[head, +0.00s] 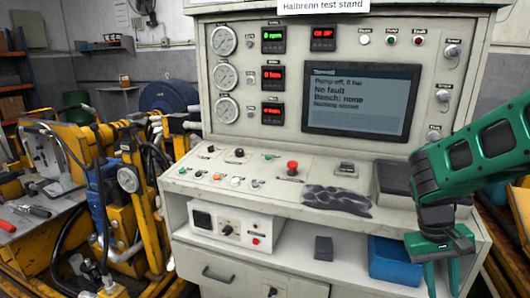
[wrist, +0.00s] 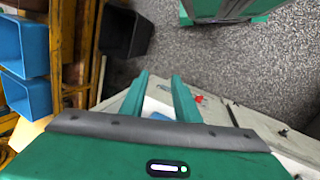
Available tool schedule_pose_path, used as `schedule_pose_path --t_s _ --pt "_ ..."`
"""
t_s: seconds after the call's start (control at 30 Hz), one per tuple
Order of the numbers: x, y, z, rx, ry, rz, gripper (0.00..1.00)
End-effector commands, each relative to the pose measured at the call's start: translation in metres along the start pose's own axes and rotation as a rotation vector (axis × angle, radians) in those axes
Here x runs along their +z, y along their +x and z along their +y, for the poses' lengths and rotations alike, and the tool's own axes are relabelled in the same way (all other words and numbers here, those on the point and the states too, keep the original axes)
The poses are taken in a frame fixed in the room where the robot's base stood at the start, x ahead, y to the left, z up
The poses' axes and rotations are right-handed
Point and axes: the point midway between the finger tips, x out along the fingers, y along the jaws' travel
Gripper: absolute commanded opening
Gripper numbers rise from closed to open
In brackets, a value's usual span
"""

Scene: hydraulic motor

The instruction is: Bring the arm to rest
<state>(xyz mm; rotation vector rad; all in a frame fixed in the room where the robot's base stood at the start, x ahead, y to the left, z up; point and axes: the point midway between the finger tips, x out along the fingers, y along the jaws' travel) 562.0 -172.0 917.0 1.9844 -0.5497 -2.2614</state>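My green arm (head: 480,150) reaches in from the right side of the head view, bent over the right end of the test stand (head: 285,200). My gripper (head: 442,283) points down in front of the stand's lower shelf, beside a blue bin (head: 392,262). In the wrist view my gripper (wrist: 160,80) shows two green fingers set apart with nothing between them. The gripper is open and empty.
The stand's screen (head: 362,100) reads pump off, 0 bar, no fault. A red mushroom button (head: 292,167) and a dark crumpled cloth (head: 337,199) are on the sloped panel. A small dark block (head: 324,248) sits on the shelf. Yellow machinery (head: 125,215) stands left.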

Motion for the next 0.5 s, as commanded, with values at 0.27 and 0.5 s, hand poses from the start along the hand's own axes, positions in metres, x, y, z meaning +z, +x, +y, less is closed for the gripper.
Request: schedule_pose_path --t_s 0.27,0.5 --pt "0.072 -0.018 0.037 -0.191 0.192 0.003 0.29" --pt "0.125 -0.027 0.045 -0.306 0.311 0.020 0.29"
